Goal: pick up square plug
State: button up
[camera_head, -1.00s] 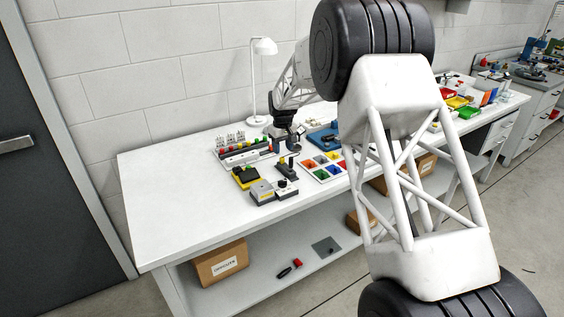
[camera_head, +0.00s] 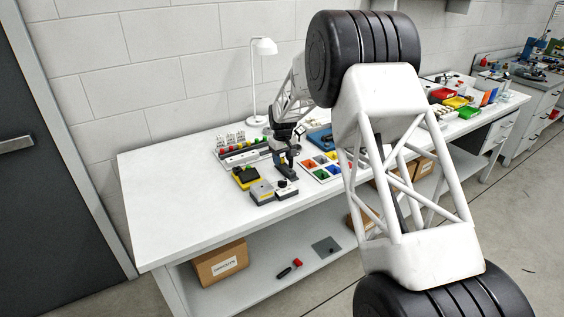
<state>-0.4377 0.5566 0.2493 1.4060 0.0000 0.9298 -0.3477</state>
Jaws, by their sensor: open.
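My gripper (camera_head: 281,158) is dark and small in the head view, pointing down over the workbench (camera_head: 180,209). Its fingers are open, low over a dark block (camera_head: 288,173) on the bench. I cannot tell whether they touch it or what lies between them. The square plug cannot be made out for certain at this size; part of the dark block is hidden behind the gripper.
A black-and-yellow device (camera_head: 245,178) and a grey box (camera_head: 262,192) stand to the left and front. A tray with coloured compartments (camera_head: 312,177) is to the right. A white lamp (camera_head: 263,47) stands behind. The bench's left end is clear.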

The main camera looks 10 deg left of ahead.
aim_at(282, 158)
dwell(0.3)
grip_shut()
jog(key=shift+r, duration=0.15)
notch_tip(282, 158, up, 10)
dwell(0.8)
dwell(0.5)
jog(key=s+a+f, duration=0.1)
jog(key=s+a, duration=0.3)
jog(key=a, duration=0.3)
jog(key=s+a+f, duration=0.1)
jog(key=s+a, duration=0.3)
jog(key=a, duration=0.4)
jog(key=shift+s+a, duration=0.3)
jog(key=shift+s, duration=0.1)
jog(key=shift+f, duration=0.1)
